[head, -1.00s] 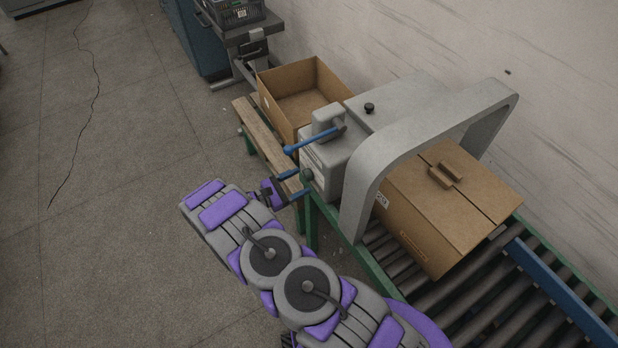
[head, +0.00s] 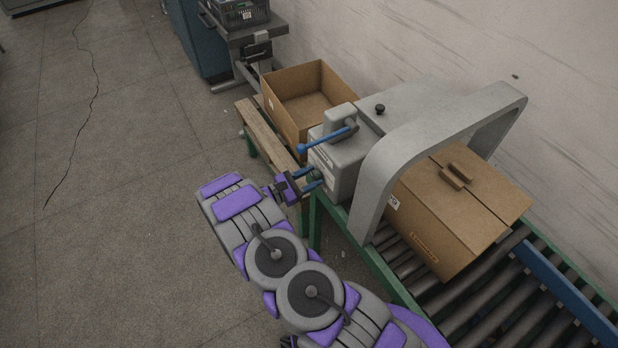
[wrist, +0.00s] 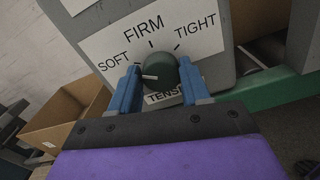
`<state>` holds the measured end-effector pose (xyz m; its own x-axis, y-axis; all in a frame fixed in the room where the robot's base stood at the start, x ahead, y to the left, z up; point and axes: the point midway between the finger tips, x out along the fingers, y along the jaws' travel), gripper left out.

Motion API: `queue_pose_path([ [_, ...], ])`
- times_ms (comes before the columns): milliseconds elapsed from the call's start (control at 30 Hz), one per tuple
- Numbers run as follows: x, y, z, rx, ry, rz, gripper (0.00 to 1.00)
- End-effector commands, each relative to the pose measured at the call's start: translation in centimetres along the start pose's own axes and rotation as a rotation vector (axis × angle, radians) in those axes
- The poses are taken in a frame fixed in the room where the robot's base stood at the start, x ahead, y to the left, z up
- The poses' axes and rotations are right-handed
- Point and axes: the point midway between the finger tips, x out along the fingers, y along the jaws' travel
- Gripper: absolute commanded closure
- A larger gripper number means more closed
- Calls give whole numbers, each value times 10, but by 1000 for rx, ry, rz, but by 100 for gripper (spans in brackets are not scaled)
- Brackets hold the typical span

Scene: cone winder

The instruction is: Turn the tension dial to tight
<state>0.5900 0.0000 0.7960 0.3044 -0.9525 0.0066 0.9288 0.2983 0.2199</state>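The tension dial (wrist: 161,70) is a dark green round knob with a white pointer line, on a white label (wrist: 150,45) reading SOFT, FIRM and TIGHT. Its pointer aims left, on the SOFT side. My gripper (wrist: 160,78) has its blue fingers spread on either side of the dial; the right finger is very close to its edge. I cannot tell whether either finger touches it. In the head view my gripper (head: 316,179) is at the front face of the grey machine (head: 345,165), where the dial is mostly hidden.
A blue lever (head: 325,139) sticks out above the dial. An open cardboard box (head: 285,118) stands on a wooden bench behind. A closed carton (head: 430,235) sits under the grey arch (head: 375,185) on the roller conveyor (head: 480,300). The floor at left is clear.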

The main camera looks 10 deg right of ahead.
Motion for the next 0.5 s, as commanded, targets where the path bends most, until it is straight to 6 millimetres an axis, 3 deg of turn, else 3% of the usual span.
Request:
queue_pose_path([
  [300,1,1,0,1,4,3,86],
  [500,1,1,0,3,3,3,87],
])
